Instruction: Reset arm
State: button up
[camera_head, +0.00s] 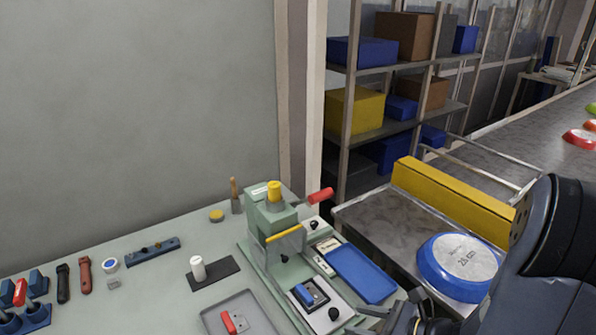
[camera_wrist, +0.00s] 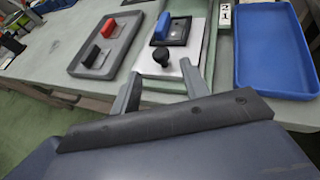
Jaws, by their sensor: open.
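My gripper (camera_wrist: 161,84) is open and empty in the wrist view, its two grey fingers apart over the front edge of the workbench. Beyond it lie a white plate with a black knob (camera_wrist: 161,57) and a blue-handled block (camera_wrist: 162,28). In the head view my dark arm comes in at the right, and part of my gripper (camera_head: 405,318) shows at the bottom edge, near the blue tray (camera_head: 362,272). The green press (camera_head: 277,222) with a red-ended lever stands on the bench to the left of the arm.
A blue pan (camera_head: 432,282) lies bottom up on the conveyor (camera_head: 375,225), close to my arm, beside a yellow guide bar (camera_head: 452,200). A grey tray (camera_head: 262,313) holds a red-handled block. Shelves with boxes (camera_head: 355,112) stand behind. The left bench carries hand tools.

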aim_at(338, 316)
jog(key=x, duration=0.4)
jog(key=shift+w+a+f, duration=0.1)
jog(key=shift+a+f, duration=0.05)
jog(key=shift+a, duration=0.1)
jog(key=w+a, duration=0.1)
jog(key=w, duration=0.1)
jog(key=shift+w+a, duration=0.35)
jog(key=shift+a, duration=0.05)
jog(key=shift+w+a+p, duration=0.3)
jog(key=shift+w+a, duration=0.1)
jog(key=shift+w, duration=0.3)
